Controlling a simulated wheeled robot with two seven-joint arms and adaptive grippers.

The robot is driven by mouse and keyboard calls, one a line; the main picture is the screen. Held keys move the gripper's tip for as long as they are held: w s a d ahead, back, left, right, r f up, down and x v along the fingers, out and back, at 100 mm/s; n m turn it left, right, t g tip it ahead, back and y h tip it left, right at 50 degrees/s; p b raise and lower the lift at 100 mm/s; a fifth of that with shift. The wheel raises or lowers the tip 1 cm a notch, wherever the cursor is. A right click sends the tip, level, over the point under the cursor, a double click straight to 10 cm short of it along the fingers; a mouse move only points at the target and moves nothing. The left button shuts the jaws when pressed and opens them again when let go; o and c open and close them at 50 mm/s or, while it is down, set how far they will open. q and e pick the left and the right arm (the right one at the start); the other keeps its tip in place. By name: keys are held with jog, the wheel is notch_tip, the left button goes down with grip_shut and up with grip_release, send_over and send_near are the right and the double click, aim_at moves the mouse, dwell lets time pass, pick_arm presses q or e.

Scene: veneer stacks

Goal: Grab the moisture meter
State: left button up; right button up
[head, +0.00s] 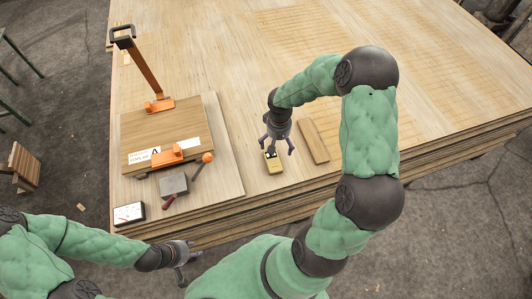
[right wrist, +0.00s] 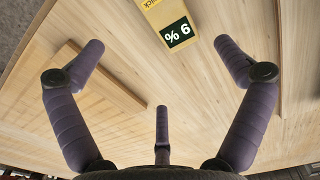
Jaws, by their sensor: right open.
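The yellow moisture meter (head: 273,167) lies on the veneer stack, left of a loose wooden strip. In the right wrist view the meter (right wrist: 158,14) shows at the top, partly cut off, with a dark display reading 9 %. My right gripper (head: 277,146) is above the meter, fingers spread, and partly hides its far end in the head view. In the right wrist view the three fingers (right wrist: 162,95) are apart with nothing between them. My left gripper (head: 184,265) is empty, in front of the stack's near edge, with its fingers apart.
The wooden strip (head: 314,141) lies right of the meter. The veneer right of the strip is mostly clear.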

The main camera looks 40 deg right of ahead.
jog(key=b, duration=0.2)
send_over(275, 158)
jog(key=f, duration=0.5)
jog(key=shift+s+d+f, duration=0.15)
jog(key=shift+d+f, duration=0.1)
jog(key=shift+f, duration=0.05)
jog(key=f+b, duration=0.1)
jog(key=f, duration=0.1)
jog(key=f+b, duration=0.2)
jog(key=f, duration=0.1)
jog(key=shift+w+a, duration=0.2)
jog(key=c, duration=1.3)
